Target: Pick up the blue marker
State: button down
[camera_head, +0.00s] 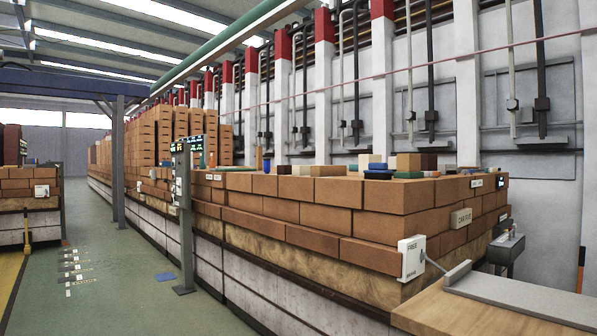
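I cannot make out a blue marker for certain. A small blue item (378,166) lies among small blocks on top of the long brick stack (300,190); it is too small to tell what it is. A second small dark blue item (266,164) stands on the stack further left, near a small orange upright item (259,157). My gripper is not in view.
A wooden surface (430,312) with a grey panel (530,298) is at the lower right, close to the stack's near corner. A grey post (183,215) stands beside the stack. The green floor (120,275) at left is mostly clear.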

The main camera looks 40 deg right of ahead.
aim_at(266, 162)
jog(key=i+z, duration=0.45)
jog(key=i+j+z, duration=0.15)
jog(key=i+z, duration=0.3)
jog(key=i, duration=0.15)
jog(key=i+j+z, duration=0.3)
jog(key=i+z, duration=0.15)
